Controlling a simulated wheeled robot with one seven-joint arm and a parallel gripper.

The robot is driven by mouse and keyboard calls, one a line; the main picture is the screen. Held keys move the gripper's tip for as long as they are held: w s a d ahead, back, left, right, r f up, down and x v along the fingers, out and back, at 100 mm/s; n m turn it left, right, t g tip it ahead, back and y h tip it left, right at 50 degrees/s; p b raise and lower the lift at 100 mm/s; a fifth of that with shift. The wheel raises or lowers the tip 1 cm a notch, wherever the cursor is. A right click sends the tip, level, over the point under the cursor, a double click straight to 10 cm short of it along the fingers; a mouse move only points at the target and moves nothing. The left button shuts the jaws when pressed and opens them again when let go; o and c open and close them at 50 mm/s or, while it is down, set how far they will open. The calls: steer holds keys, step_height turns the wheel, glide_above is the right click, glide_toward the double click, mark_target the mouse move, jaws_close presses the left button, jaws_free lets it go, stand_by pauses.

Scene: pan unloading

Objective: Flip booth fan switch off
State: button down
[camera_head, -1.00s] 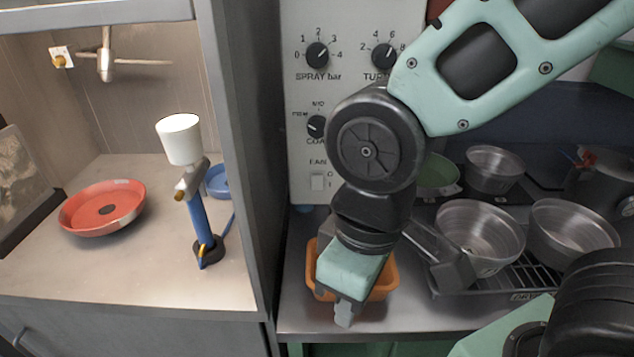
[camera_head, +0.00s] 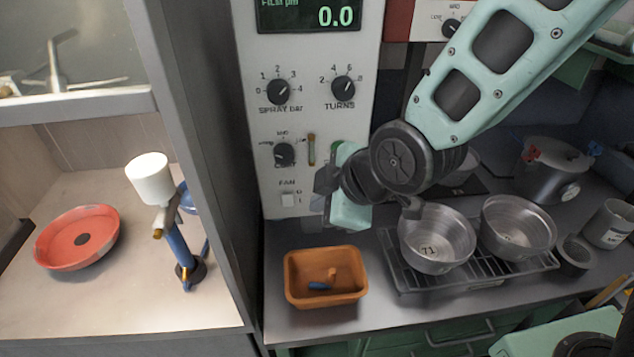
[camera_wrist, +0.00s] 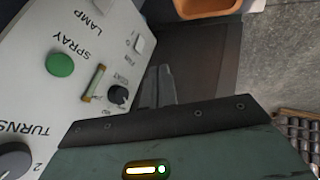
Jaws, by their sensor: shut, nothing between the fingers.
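The fan switch (camera_head: 288,200) is a small white rocker low on the pale control panel (camera_head: 262,130), under the FAN label. It also shows in the wrist view (camera_wrist: 139,44), near the panel's edge. I cannot tell which way the rocker is tilted. My gripper (camera_head: 322,181) is in front of the panel's right part, to the right of the switch and slightly higher, apart from it. In the wrist view its fingers (camera_wrist: 157,86) are together and hold nothing.
Knobs, a sight tube and a green SPRAY button (camera_wrist: 60,65) are on the panel. An orange bin (camera_head: 325,299) with small items stands below. Metal pans (camera_head: 437,239) sit on a rack to the right. The booth with a red pan (camera_head: 77,238) and spray gun (camera_head: 172,215) is left.

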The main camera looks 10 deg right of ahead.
steer(key=shift+w, duration=0.1)
steer(key=shift+f, duration=0.1)
steer(key=p, duration=0.4)
glide_toward(288, 200)
step_height(288, 200, down, 4)
steer(key=a, duration=0.2)
steer(key=shift+w+a+f+p, duration=0.15)
steer(key=shift+w+p, duration=0.25)
steer(key=shift+w, duration=0.65)
